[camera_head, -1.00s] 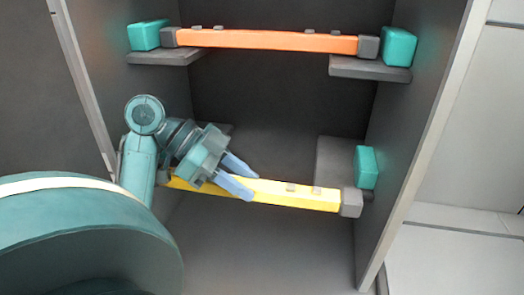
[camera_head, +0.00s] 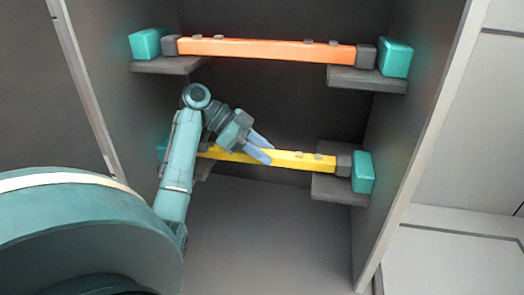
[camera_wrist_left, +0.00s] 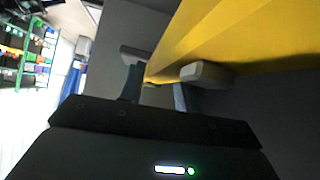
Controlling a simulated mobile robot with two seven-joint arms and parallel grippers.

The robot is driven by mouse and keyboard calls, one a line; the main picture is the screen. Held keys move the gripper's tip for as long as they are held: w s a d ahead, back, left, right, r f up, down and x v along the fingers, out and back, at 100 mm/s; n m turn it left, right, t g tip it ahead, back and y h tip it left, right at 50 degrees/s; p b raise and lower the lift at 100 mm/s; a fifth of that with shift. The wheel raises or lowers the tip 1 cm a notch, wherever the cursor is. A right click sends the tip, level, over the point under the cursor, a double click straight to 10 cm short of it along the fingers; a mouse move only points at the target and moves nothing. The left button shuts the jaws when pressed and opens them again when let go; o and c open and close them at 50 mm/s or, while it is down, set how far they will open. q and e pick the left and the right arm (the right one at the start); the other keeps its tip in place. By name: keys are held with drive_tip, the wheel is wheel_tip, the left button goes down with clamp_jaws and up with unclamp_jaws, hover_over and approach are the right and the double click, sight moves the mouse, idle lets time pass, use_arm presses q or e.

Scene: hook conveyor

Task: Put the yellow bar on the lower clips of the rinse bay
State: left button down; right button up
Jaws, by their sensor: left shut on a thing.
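The yellow bar (camera_head: 300,160) lies level across the lower part of the bay in the head view, with a dark grey cap (camera_head: 343,165) at its right end. My left gripper (camera_head: 262,150) is shut on the yellow bar left of its middle. The right end of the bar is at the lower right grey ledge (camera_head: 340,190), beside the teal block (camera_head: 362,172). My arm hides most of the bar's left end and the lower left teal block (camera_head: 162,150). The yellow bar fills the upper right of the left wrist view (camera_wrist_left: 250,40). My right gripper is not in view.
An orange bar (camera_head: 265,49) sits on the upper ledges between two teal blocks (camera_head: 146,43) (camera_head: 394,58). Grey side walls (camera_head: 415,130) close the bay on both sides. The bay floor (camera_head: 270,235) below the yellow bar is clear.

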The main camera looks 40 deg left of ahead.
use_arm(q)
drive_tip(key=shift+f, duration=0.4)
drive_tip(key=c, duration=1)
unclamp_jaws()
drive_tip(key=v, duration=0.6)
drive_tip(key=shift+s+a+b, duration=0.1)
drive_tip(key=shift+b, duration=0.3)
drive_tip(key=shift+s+a+r, duration=0.25)
drive_tip(key=shift+a+r, duration=0.15)
drive_tip(key=shift+r, duration=0.1)
